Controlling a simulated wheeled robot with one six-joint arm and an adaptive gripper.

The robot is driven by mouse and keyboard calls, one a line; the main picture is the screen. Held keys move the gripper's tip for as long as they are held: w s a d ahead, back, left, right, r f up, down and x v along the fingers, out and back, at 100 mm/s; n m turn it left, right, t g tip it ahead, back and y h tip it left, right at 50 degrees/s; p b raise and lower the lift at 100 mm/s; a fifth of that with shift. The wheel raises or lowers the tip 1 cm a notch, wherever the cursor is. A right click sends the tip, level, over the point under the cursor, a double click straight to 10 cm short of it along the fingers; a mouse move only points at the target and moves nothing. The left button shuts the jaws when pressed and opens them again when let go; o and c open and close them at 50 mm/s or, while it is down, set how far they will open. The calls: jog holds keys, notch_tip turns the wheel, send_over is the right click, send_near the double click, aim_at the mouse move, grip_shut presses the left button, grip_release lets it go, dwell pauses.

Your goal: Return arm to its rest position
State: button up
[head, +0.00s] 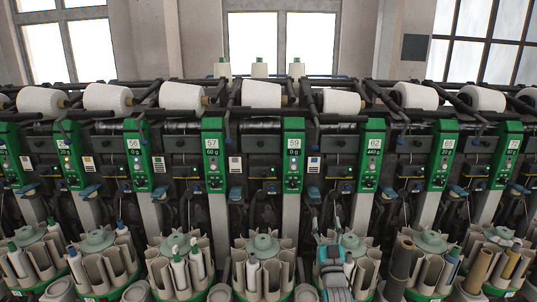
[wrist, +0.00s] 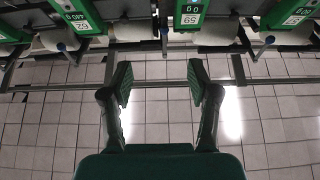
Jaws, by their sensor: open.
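My gripper (wrist: 158,83) shows in the wrist view with its two green-padded fingers spread apart. Nothing is between the fingers; the tiled floor and a dark rail show behind them. In the head view, part of my arm, grey and teal, shows low and right of centre, in front of the bobbin magazines. The gripper's fingertips cannot be made out clearly there.
The cone winder fills the head view, with green unit panels (head: 293,157) and white cones (head: 261,93) in a row. Round bobbin magazines (head: 183,266) stand below. Tiled floor (wrist: 60,120) is clear in the wrist view. Three cones (head: 259,69) stand on top.

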jog(key=s+f+g, duration=0.3)
jog(key=s+f, duration=1.7)
jog(key=s, duration=0.5)
jog(key=s+f+g, duration=0.1)
jog(key=s+f, duration=0.1)
jog(key=s, duration=0.8)
jog(key=s+f+g, duration=0.1)
jog(key=s+f, duration=0.1)
jog(key=s, duration=0.8)
jog(key=s+r+g, duration=0.2)
jog(key=s+r, duration=0.3)
jog(key=s, duration=0.7)
jog(key=s+r+g, duration=0.2)
jog(key=s+r, duration=0.4)
jog(key=s, duration=0.7)
jog(key=shift+s, duration=0.3)
